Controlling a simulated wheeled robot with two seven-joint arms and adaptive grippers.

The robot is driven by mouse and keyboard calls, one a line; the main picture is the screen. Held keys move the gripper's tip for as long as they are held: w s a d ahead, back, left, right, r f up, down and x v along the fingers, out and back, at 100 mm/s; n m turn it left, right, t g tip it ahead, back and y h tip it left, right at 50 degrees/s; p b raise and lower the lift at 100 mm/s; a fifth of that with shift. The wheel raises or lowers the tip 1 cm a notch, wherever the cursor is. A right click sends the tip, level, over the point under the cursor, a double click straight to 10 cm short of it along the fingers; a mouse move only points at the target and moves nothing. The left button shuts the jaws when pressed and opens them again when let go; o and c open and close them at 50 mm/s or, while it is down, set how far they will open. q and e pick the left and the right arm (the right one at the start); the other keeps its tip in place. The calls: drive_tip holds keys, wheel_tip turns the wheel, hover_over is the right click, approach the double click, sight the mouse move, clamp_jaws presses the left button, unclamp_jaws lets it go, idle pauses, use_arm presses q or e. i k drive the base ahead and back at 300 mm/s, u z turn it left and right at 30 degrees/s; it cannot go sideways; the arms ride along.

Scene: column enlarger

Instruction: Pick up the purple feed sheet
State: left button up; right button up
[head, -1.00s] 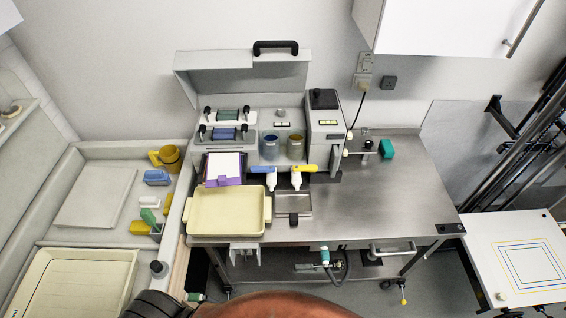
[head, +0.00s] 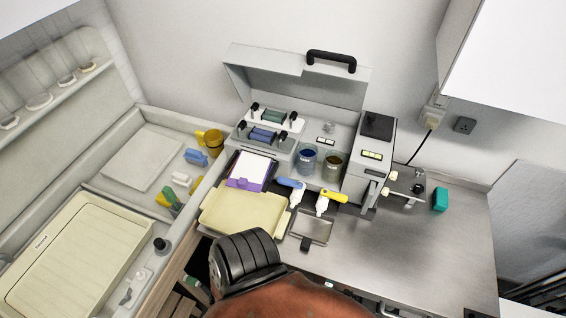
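The purple feed sheet (head: 247,185) shows as a purple edge around and in front of a white sheet (head: 250,167), at the front of the grey machine with the raised lid (head: 297,80). I cannot tell how much of the purple lies under the white. It sits just behind the cream tray (head: 245,212). Neither of my grippers is in view. Only a dark ribbed part and a brown part of my own body show at the bottom, apart from the sheet.
A blue-handled tool (head: 293,189) and a yellow-handled tool (head: 328,200) lie right of the sheet, above a small metal tray (head: 311,226). A sink unit (head: 75,260) stands left.

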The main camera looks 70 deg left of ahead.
sight(250, 171)
drive_tip(key=u, duration=0.15)
drive_tip(key=i, duration=0.25)
drive_tip(key=u, duration=3.1)
